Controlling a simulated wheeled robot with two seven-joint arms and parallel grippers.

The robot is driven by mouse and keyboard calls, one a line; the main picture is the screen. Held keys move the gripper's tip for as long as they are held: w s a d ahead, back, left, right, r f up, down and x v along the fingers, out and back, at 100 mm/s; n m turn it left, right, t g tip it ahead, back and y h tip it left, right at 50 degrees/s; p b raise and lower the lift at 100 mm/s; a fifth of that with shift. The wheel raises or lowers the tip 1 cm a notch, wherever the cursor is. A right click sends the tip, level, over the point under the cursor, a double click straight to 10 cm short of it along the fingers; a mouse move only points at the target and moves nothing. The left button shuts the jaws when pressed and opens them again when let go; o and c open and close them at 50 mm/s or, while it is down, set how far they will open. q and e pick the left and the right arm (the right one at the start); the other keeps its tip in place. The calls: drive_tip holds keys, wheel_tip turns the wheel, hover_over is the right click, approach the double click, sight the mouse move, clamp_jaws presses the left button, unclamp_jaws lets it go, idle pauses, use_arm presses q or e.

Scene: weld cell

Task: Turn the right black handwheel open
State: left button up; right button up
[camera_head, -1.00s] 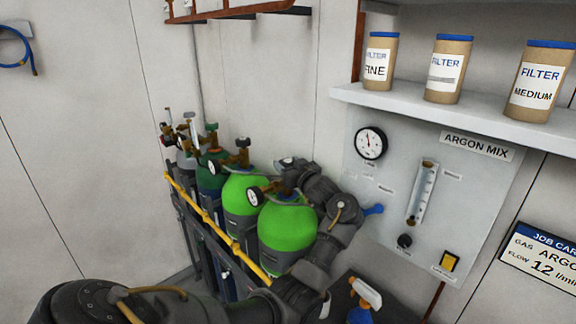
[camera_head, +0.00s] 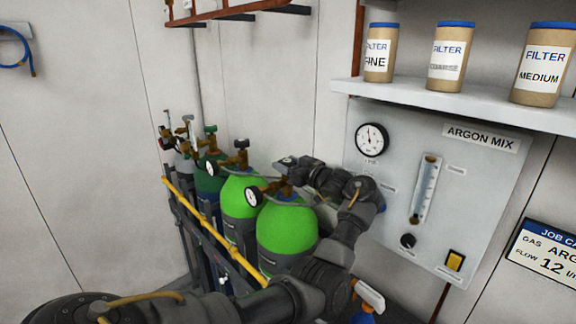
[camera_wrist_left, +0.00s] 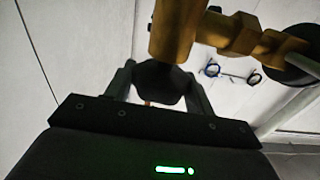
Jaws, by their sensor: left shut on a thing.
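My left gripper (camera_head: 288,166) is at the top of the right bright green cylinder (camera_head: 286,230), over its brass valve (camera_head: 283,188). In the left wrist view the gripper's two fingers stand on either side of a black handwheel (camera_wrist_left: 160,82), shut on it. The handwheel sits at the end of the brass valve body (camera_wrist_left: 178,30). In the head view my gripper hides this handwheel. A round gauge (camera_head: 254,196) is on the valve's left side. My right gripper is not in view.
Another bright green cylinder (camera_head: 239,200) and several darker ones stand to the left behind a yellow rail (camera_head: 215,226). The argon mix panel (camera_head: 390,140) is close to the right of my wrist. A shelf (camera_head: 450,98) with filter canisters is above it. A spray bottle (camera_head: 368,296) stands below.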

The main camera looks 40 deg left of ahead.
use_arm(q)
drive_tip(key=o, duration=1)
drive_tip(key=shift+a, duration=0.1)
drive_tip(key=shift+d+f+b, duration=0.15)
drive_tip(key=shift+d+b, duration=0.2)
drive_tip(key=shift+d, duration=0.1)
drive_tip(key=d+b, duration=0.3)
drive_tip(key=d, duration=0.3)
drive_tip(key=shift+s+d, duration=0.25)
drive_tip(key=shift+d, duration=0.05)
